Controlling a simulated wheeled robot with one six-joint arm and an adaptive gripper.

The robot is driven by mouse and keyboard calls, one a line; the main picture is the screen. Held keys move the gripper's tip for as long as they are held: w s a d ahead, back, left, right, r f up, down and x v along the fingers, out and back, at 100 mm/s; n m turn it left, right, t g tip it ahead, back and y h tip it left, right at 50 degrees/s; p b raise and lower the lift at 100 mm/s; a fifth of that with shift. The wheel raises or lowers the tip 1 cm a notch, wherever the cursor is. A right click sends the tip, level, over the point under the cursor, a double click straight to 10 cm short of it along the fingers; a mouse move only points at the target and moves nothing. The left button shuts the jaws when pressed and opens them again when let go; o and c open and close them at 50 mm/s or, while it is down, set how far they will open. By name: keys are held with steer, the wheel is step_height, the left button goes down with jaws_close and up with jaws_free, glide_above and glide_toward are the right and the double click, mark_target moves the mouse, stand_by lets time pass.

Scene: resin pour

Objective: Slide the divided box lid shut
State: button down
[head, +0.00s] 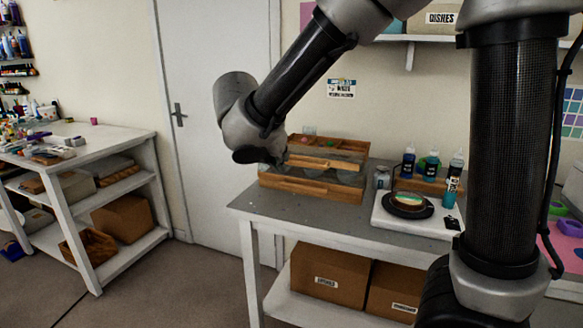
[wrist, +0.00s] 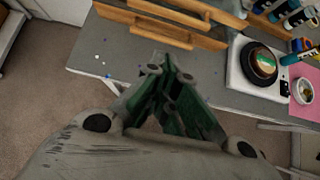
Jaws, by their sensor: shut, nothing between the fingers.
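The divided box (head: 310,190) is a wooden box on the grey table, and its front edge (wrist: 160,32) crosses the top of the wrist view. Its lid (head: 325,163) shows as a light wooden bar with a greyish see-through panel; the bar lies between the box's front and back walls. A wooden bar also shows above the front edge in the wrist view. My gripper (wrist: 168,70) is shut and empty, with its tips just in front of the box's front edge. In the head view my wrist hides the box's left part and the fingers are hard to make out.
A white scale (head: 405,215) with a round dark mould stands right of the box. Several bottles (head: 432,165) stand behind it. The grey table's front strip (head: 300,212) is mostly clear. Cardboard boxes (head: 330,270) sit on the shelf below.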

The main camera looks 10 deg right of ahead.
mark_target(314, 153)
steer(key=w+d+r+x, duration=0.1)
steer(key=r+x, duration=0.1)
steer(key=x, duration=1)
steer(key=shift+w+d+f, duration=0.25)
steer(key=shift+w+d, duration=0.1)
steer(key=shift+w, duration=0.2)
steer(key=w+d, duration=0.3)
steer(key=w, duration=0.1)
steer(key=w+d, duration=0.3)
steer(key=w, duration=0.2)
steer(key=w+d, duration=0.3)
steer(key=w, duration=0.1)
steer(key=shift+w+d, duration=0.15)
steer(key=shift+d, duration=0.2)
steer(key=shift+w+d+r, duration=0.1)
